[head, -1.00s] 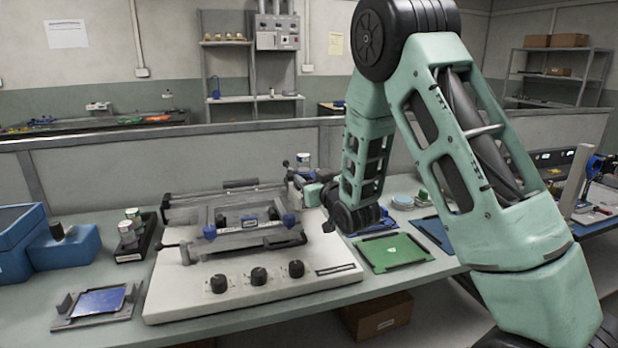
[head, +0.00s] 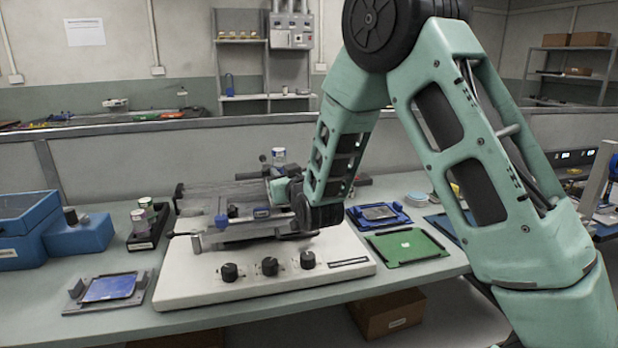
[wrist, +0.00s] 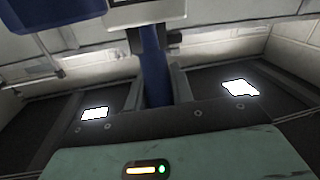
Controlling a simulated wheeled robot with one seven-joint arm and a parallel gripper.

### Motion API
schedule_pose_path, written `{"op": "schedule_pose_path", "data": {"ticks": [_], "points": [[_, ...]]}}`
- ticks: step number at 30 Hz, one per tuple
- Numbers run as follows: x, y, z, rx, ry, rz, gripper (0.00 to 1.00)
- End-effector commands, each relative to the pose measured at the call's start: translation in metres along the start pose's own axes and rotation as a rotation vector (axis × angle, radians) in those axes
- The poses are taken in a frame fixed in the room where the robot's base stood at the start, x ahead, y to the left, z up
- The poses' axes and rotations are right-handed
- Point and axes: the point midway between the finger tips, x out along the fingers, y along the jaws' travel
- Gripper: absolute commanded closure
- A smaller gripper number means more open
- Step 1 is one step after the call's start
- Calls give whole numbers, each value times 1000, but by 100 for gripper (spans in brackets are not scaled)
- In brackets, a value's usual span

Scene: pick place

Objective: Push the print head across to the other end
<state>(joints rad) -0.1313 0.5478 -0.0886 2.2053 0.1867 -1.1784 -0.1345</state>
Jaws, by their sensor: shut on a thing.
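The pale printing machine (head: 180,285) stands on the bench, with three dark dials along its front. The print head (head: 278,157), which carries a small blue-and-white jar, shows above the machine's rear rail, just behind my gripper. My gripper (head: 283,185) is over the machine at the print head, its fingers mostly hidden by my own arm. In the wrist view my gripper (wrist: 157,72) has a dark finger on each side of an upright blue handle (wrist: 155,80) and is shut on it. The print head's lower part is hidden in the head view.
A blue-edged fixture (head: 378,213) and a green board (head: 407,246) lie right of the machine. A blue board in a grey holder (head: 108,288), a black tray with jars (head: 148,228) and blue boxes (head: 75,234) stand left. A low partition (head: 110,165) runs behind.

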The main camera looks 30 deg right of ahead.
Motion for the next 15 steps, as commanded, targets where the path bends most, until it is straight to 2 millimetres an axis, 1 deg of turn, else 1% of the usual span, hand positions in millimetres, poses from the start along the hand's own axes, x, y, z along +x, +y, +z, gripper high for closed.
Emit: {"op": "schedule_pose_path", "data": {"ticks": [1, 3, 15], "points": [[2, -18, 0, 2, 5, -7, 100], [5, -37, -2, 3, 4, -8, 100], [23, -145, -16, 2, 3, -7, 100]]}}
